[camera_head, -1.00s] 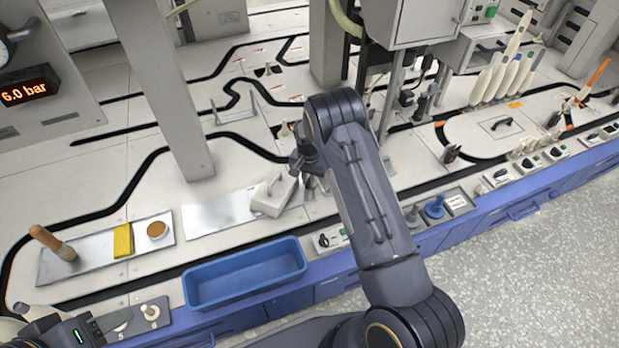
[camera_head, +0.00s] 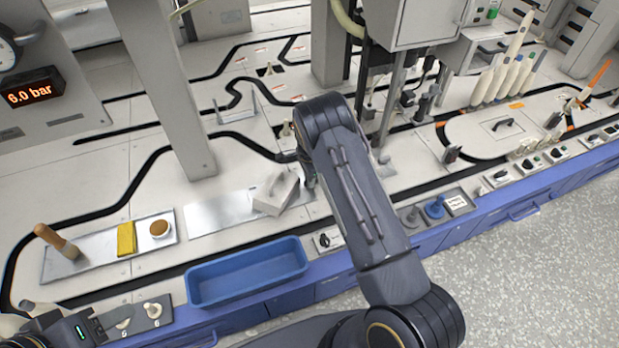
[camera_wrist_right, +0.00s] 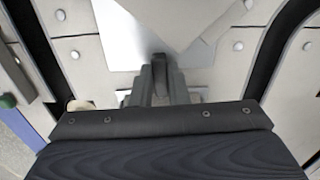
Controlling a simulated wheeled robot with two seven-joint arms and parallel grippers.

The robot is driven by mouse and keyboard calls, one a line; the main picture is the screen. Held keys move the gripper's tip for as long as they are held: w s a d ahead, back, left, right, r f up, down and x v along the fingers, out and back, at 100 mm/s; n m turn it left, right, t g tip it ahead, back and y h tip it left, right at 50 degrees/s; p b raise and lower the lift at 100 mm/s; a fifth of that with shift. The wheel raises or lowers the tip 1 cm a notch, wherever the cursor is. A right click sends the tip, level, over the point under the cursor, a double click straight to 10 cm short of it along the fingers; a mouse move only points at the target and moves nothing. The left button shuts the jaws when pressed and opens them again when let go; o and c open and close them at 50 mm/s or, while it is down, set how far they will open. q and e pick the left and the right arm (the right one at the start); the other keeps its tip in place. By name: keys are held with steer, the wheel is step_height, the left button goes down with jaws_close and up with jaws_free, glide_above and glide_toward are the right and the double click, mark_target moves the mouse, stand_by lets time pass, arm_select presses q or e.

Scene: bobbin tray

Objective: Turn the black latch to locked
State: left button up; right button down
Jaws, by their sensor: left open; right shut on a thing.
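No black latch shows clearly enough for me to single it out in either view. My right gripper (camera_wrist_right: 160,85) points at the bench beside a pale grey block (camera_head: 275,193), which also shows in the right wrist view (camera_wrist_right: 178,18). Its fingers are shut on a narrow dark piece (camera_wrist_right: 160,66); I cannot tell what it belongs to. In the head view my own right arm hides most of this gripper. The block sits askew on a steel plate (camera_head: 207,217). My left gripper (camera_head: 98,327) is open at the lower left, partly out of frame.
A blue bin (camera_head: 247,287) stands at the bench's front edge. A steel tray (camera_head: 90,262) holds a wooden-handled tool (camera_head: 58,241), a yellow block (camera_head: 126,239) and a round brown-topped pot (camera_head: 160,229). A grey post (camera_head: 165,90) rises behind. A small switch panel (camera_head: 328,240) lies right of the bin.

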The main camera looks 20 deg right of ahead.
steer(key=shift+m, duration=0.3)
steer(key=c, duration=1.4)
jaws_free()
step_height(320, 180, up, 7)
steer(key=p, duration=0.2)
steer(key=shift+p, duration=0.3)
steer(key=shift+r, duration=0.4)
